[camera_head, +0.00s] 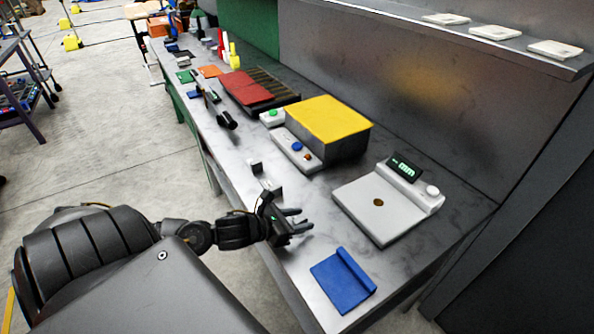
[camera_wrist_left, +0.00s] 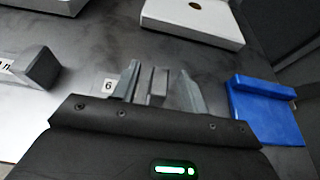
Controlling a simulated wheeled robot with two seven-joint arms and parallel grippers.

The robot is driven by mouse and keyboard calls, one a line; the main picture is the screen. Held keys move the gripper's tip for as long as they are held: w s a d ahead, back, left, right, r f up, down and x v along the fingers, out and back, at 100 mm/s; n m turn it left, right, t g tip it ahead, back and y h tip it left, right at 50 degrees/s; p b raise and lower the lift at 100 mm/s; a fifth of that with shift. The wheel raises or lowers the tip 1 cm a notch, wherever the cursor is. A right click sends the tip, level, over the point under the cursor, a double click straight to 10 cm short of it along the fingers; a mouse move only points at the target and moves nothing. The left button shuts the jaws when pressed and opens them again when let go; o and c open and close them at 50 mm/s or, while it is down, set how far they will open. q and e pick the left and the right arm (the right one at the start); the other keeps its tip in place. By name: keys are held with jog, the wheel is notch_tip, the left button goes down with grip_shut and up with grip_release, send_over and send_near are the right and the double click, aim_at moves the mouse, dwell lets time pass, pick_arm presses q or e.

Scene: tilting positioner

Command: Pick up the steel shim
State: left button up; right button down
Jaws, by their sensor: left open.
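My left gripper (camera_head: 297,222) is open, low over the front part of the bench. It also shows in the left wrist view (camera_wrist_left: 157,88). Between its fingers in that view are narrow upright grey pieces (camera_wrist_left: 158,82); I cannot tell whether one is the steel shim or whether a finger touches them. A small white tag marked 6 (camera_wrist_left: 108,86) is beside the left finger. A grey block (camera_wrist_left: 38,68) with a white label lies apart to the left; the head view shows small grey pieces (camera_head: 257,168) there. My right gripper is not in view.
A blue angled piece (camera_head: 342,280) lies near the bench's front end. A white scale-like device (camera_head: 385,205) with a display stands behind the gripper. A yellow-topped box (camera_head: 328,120) and a white button panel (camera_head: 297,150) stand farther along.

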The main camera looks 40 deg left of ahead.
pick_arm(q)
jog(key=shift+x, duration=1.2)
grip_shut()
